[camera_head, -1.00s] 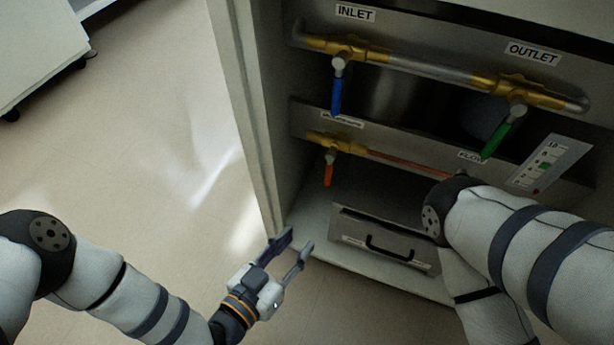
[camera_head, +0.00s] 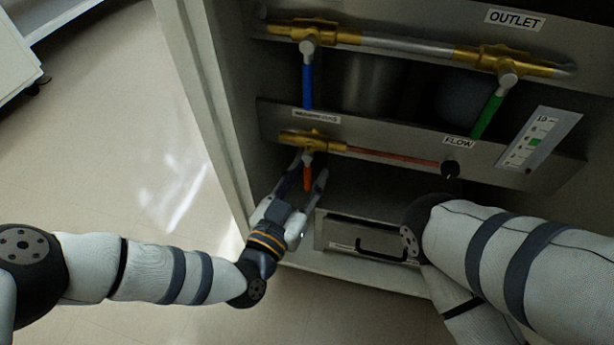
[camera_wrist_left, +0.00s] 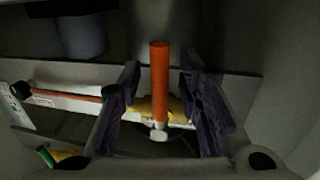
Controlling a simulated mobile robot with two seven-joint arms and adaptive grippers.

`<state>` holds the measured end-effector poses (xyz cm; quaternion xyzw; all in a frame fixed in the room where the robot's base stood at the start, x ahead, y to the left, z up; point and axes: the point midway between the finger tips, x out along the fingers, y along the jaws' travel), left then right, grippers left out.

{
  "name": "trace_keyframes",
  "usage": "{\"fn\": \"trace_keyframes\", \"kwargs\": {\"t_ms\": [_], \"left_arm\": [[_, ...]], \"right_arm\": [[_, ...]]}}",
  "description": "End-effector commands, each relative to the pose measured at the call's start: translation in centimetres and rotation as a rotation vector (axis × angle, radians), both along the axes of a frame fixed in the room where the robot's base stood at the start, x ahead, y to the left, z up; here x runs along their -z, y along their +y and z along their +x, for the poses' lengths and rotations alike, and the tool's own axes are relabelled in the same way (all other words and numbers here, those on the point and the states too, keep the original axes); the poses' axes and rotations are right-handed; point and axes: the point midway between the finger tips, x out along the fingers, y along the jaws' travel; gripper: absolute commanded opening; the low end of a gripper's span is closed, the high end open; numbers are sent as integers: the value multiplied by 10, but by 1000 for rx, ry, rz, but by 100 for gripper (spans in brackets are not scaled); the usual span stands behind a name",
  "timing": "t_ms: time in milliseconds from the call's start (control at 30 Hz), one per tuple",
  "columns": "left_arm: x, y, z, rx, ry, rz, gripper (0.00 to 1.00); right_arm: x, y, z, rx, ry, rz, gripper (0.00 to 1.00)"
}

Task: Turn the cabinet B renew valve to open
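The valve with the orange handle (camera_head: 308,179) sits on the lower panel, under a small label (camera_head: 316,117) whose print is too small to read surely. Its brass body (camera_head: 300,140) lies along the pipe and the handle hangs straight down. My left gripper (camera_head: 309,168) is open, with one finger on each side of the handle. In the left wrist view the orange handle (camera_wrist_left: 160,82) stands between the open fingers of the left gripper (camera_wrist_left: 160,62), with visible gaps on both sides. My right arm shows at the right, but its gripper is out of view.
Above are a blue handle (camera_head: 307,86) and a green handle (camera_head: 487,115) near the OUTLET label (camera_head: 514,20). A black FLOW knob (camera_head: 450,169) and a gauge (camera_head: 537,140) are to the right. A drawer (camera_head: 345,232) lies below, and the cabinet's side wall is close left.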

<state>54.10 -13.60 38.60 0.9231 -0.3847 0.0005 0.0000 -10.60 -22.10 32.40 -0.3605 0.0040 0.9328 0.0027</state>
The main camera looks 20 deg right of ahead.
Motion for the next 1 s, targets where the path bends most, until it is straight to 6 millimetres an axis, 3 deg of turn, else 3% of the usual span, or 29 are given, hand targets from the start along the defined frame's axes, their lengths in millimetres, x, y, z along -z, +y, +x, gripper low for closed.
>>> {"fn": "trace_keyframes", "kwargs": {"t_ms": [67, 200, 633, 1000], "left_arm": [[0, 0, 0, 0, 0, 0, 30], [0, 0, -1, 1, 0, 0, 0], [2, -2, -2, 2, 23, -30, 0], [0, -14, -11, 3, 162, -233, 0]], "right_arm": [[0, 0, 0, 0, 0, 0, 0], [0, 0, 0, 0, 0, 0, 0], [1, 0, -1, 0, 3, 0, 0], [7, 0, -4, -2, 21, 1, 0]]}}
